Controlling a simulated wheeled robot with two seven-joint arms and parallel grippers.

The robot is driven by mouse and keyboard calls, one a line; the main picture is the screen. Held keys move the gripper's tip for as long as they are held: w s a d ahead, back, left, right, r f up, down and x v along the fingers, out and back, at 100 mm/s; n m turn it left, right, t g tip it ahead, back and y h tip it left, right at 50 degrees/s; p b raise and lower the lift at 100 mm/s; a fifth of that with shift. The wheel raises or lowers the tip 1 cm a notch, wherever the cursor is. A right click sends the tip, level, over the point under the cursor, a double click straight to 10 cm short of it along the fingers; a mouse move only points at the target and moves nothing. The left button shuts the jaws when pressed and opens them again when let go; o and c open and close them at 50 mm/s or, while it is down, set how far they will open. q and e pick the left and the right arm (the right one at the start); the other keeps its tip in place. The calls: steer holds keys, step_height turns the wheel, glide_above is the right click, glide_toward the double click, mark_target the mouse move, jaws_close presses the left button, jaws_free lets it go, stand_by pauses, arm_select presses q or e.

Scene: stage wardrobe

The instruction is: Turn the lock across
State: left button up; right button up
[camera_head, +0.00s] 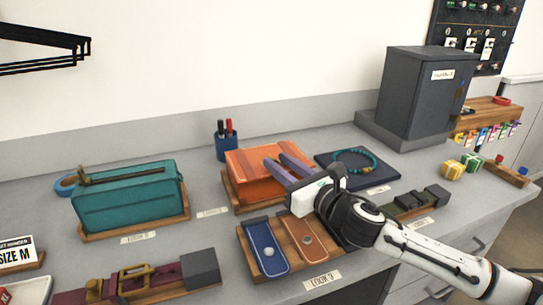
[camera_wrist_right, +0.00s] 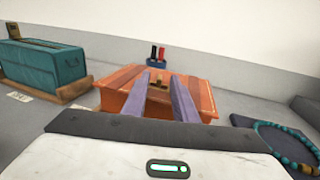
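An orange case (camera_head: 255,184) sits on a wooden base in the middle of the counter; it also shows in the right wrist view (camera_wrist_right: 120,84). A small brass fitting, perhaps the lock, (camera_wrist_right: 157,85) shows on the case between my right fingers; its setting is too small to tell. My right gripper (camera_head: 275,159) is open, its two purple-grey fingers apart and over the case from the right. In the right wrist view the gripper (camera_wrist_right: 160,77) holds nothing, and I cannot tell whether it touches the fitting. My left gripper is not in view.
A teal case (camera_head: 130,200) stands left of the orange case. A blue pad (camera_head: 378,177) with a bead bracelet lies right, and a board with blue and brown straps (camera_head: 265,247) lies in front. A pen cup (camera_head: 228,146) stands behind. A dark cabinet (camera_head: 425,92) stands back right.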

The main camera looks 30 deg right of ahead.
mark_target(275, 161)
steer(key=shift+w, duration=1.85)
jaws_close()
